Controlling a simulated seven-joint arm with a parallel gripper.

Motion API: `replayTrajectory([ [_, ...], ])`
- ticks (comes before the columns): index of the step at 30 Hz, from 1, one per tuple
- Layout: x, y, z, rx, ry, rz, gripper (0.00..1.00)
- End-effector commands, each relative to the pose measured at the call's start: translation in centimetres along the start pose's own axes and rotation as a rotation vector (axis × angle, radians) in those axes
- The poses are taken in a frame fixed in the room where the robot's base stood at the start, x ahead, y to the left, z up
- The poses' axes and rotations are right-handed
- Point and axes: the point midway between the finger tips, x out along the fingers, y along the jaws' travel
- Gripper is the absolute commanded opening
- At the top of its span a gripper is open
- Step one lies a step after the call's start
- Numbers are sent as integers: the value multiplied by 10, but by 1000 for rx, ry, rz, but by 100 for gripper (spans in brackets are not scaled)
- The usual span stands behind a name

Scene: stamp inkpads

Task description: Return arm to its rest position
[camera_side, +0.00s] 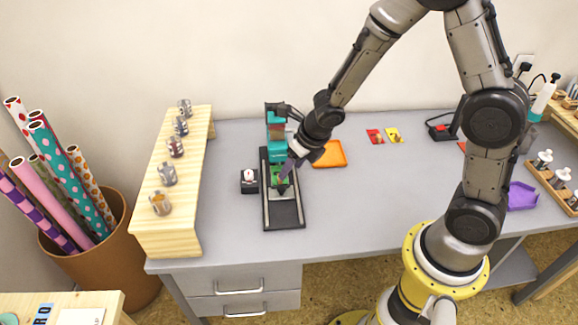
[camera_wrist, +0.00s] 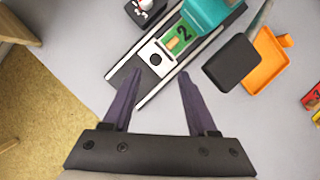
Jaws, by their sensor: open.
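My gripper (camera_wrist: 157,100) is open with its two purple fingers spread and nothing between them in the wrist view. In the side view my gripper (camera_side: 290,163) hangs over the stamping station, a black-railed track (camera_side: 284,214) with a teal machine (camera_side: 277,130) at its back end. The track (camera_wrist: 124,73) lies just ahead of the fingertips in the wrist view. A green card marked 2 (camera_wrist: 179,39) sits on it, partly under the teal part (camera_wrist: 208,12). My arm reaches out from its yellow base at the lower right.
A wooden shelf (camera_side: 150,222) with several small metal jars stands at the left. A small black box (camera_side: 249,181) sits beside the track. An orange tray (camera_side: 330,154), red and yellow packets (camera_side: 385,136) and a purple tray (camera_side: 522,196) lie to the right.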

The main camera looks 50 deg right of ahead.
Motion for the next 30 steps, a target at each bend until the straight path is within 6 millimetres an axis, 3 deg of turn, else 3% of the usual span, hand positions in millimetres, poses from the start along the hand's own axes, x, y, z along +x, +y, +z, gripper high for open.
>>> replayTrajectory([
  [5, -39, -15, 9, 319, -53, -47, 58],
  [10, -93, -31, 8, 799, -122, -78, 58],
  [14, -138, -41, -4, 1232, -171, -71, 58],
  [24, -231, -40, -70, 2357, -167, 58, 58],
  [30, -261, -27, -111, 2854, -56, 124, 58],
])
